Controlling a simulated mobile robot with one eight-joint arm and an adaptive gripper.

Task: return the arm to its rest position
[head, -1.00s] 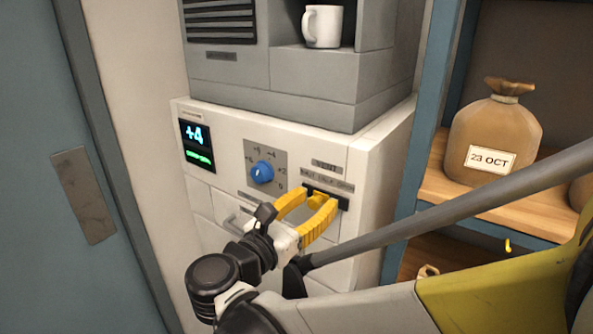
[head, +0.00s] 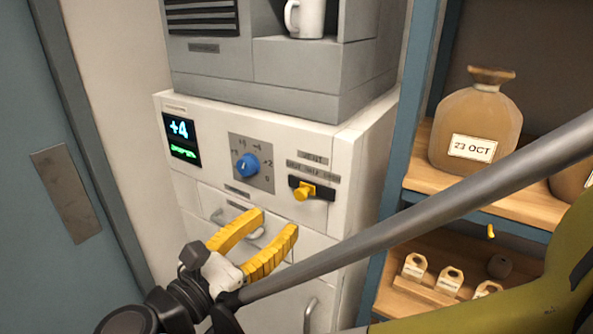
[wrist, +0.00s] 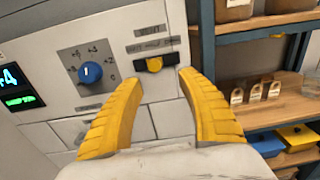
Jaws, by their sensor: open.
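My gripper (head: 262,232) has two yellow ribbed fingers, spread apart with nothing between them. In the head view it hangs in front of the white cabinet's drawers, below the control panel. In the wrist view the fingers (wrist: 160,90) frame the lower panel area, with a yellow vent knob (wrist: 154,64) above and between the tips. In the head view the vent knob (head: 305,190) sits on a black slot, apart from the gripper. My arm comes in from the lower right.
The white cabinet (head: 345,160) has a blue dial (head: 247,165) and a display (head: 181,138) reading +4. A grey machine with a white mug (head: 305,18) stands on top. A blue door (head: 50,120) is at left.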

